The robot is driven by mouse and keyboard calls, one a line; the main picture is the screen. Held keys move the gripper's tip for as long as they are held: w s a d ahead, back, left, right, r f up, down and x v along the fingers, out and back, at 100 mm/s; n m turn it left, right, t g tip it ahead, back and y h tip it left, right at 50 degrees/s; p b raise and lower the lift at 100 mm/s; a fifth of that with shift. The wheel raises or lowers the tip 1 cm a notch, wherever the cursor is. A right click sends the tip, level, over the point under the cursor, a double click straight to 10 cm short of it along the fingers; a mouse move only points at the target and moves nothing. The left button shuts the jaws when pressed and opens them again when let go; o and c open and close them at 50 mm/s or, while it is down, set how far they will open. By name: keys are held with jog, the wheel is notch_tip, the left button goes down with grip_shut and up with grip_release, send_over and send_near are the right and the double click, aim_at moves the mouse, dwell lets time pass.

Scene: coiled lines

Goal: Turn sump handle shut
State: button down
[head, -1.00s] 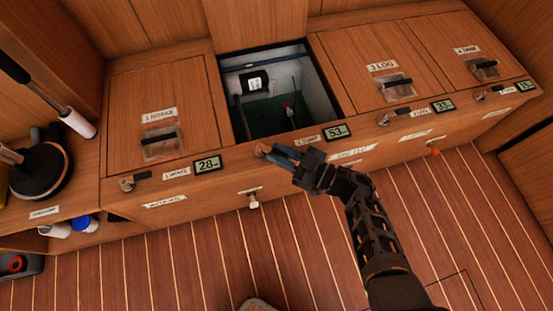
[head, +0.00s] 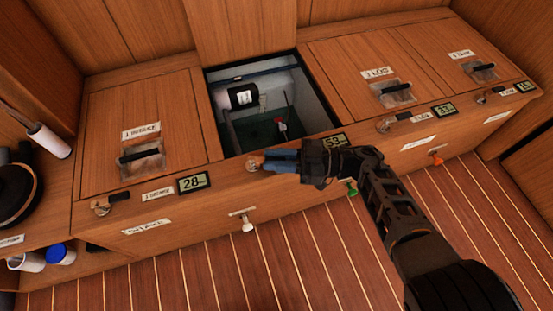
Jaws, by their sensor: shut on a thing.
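The sump handle (head: 254,163) is on the front ledge below the open hatch, between the 28 and 53 displays. Only its pale pivot end shows; its grip is hidden in the jaws. My gripper (head: 273,160) has blue fingers and is shut on the handle, reaching in from the right, nearly along the ledge. The ledge label beside this handle is covered by my gripper.
Closed lids stand on either side: 1 INTAKE (head: 141,150) at left, 3 LOG (head: 388,88) at right. Their own handles, such as the intake handle (head: 105,204), sit on the ledge. White (head: 247,224), green (head: 351,187) and orange (head: 437,159) knobs jut from the front below.

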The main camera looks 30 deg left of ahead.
jog(key=shift+r, duration=0.1)
jog(key=c, duration=1)
grip_release()
jog(key=v, duration=0.7)
jog(key=shift+w+d, duration=0.15)
jog(key=shift+d, duration=0.2)
jog(key=shift+c, duration=0.5)
